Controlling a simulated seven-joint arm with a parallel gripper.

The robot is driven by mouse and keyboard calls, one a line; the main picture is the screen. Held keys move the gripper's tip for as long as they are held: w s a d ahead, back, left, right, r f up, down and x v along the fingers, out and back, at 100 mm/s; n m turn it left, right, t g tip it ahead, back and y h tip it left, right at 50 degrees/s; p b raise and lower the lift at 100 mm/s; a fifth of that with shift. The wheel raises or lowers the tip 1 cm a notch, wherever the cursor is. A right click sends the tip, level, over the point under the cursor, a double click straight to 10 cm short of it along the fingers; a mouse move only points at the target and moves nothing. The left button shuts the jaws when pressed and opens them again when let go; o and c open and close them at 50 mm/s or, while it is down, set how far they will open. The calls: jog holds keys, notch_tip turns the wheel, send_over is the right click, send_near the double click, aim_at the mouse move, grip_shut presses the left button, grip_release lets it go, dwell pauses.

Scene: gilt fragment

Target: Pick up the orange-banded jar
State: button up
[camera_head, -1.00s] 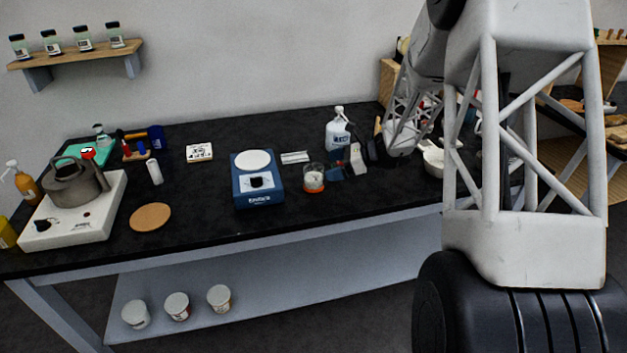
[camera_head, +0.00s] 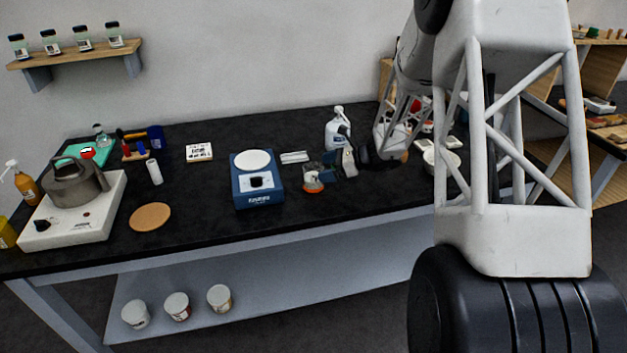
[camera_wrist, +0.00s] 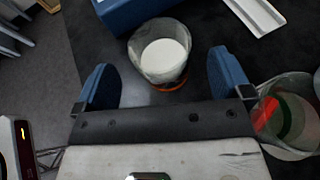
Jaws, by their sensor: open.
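The orange-banded jar (camera_head: 313,187) stands on the black bench, right of the blue device. My gripper (camera_head: 320,172) partly hides it in the head view. In the wrist view the jar (camera_wrist: 160,52) is clear glass with white contents, and a bit of orange shows at its base. My gripper (camera_wrist: 162,68) is open, with one blue finger to each side of the jar. The jar lies between the fingers and slightly beyond them, and I see no finger touching it.
A blue device with a round white plate (camera_head: 258,190) stands close left of the jar. A white tray (camera_head: 295,157) lies behind. A glass vessel with red and green inside (camera_wrist: 290,118) is close by the right finger. A white bottle (camera_head: 336,130) stands farther back.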

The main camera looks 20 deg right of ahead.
aim_at(312, 170)
jog(key=shift+x, duration=2.6)
jog(key=shift+f, duration=0.1)
jog(key=c, duration=1.1)
